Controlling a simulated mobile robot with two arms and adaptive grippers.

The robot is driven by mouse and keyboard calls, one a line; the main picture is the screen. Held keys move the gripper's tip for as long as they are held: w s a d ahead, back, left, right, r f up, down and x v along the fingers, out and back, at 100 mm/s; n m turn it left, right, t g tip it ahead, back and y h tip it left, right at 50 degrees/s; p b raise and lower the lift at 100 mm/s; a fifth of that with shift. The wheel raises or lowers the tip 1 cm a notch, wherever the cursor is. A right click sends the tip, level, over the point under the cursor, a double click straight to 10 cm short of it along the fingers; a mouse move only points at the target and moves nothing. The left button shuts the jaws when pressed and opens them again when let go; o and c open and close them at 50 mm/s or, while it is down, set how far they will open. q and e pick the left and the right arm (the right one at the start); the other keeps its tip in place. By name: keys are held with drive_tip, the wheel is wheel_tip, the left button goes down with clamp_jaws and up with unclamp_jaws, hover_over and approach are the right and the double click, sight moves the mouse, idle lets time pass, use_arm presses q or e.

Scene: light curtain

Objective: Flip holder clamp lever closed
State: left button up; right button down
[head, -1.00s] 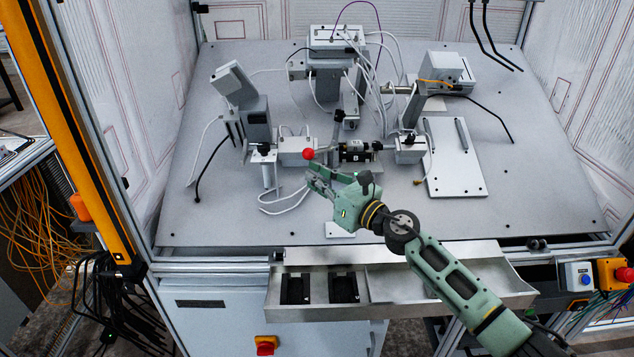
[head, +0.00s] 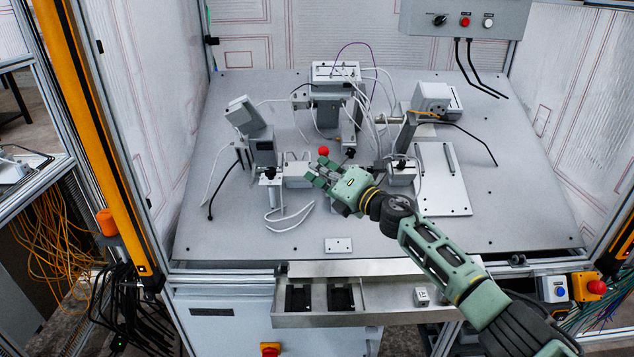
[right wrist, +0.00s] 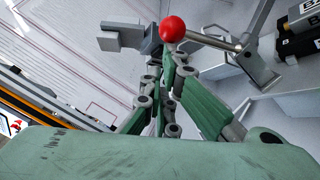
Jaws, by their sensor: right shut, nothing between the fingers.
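The clamp lever shows as a red ball knob (head: 323,151) above the holder in the middle of the plate. In the right wrist view the red knob (right wrist: 172,29) ends a metal rod (right wrist: 214,42), which runs right to a metal bracket (right wrist: 258,68). My right gripper (head: 318,175) is shut and empty, just in front of and below the knob in the head view. In the right wrist view its fingers (right wrist: 168,75) lie just below the knob; contact cannot be told. My gripper hides part of the holder in the head view. My left gripper is not in view.
A grey block (head: 297,170) stands left of my gripper, another (head: 401,172) to its right. A tilted grey box unit (head: 250,118) stands further left. A flat plate (head: 445,190) lies on the right. The front of the table is mostly clear. An open drawer (head: 380,300) juts out in front.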

sight(321, 152)
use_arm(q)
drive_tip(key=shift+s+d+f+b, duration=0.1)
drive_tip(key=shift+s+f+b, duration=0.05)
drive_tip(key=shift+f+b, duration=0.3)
use_arm(e)
drive_tip(key=shift+w+d+r, duration=1.1)
drive_tip(key=shift+d+r, duration=0.05)
drive_tip(key=shift+r, duration=0.1)
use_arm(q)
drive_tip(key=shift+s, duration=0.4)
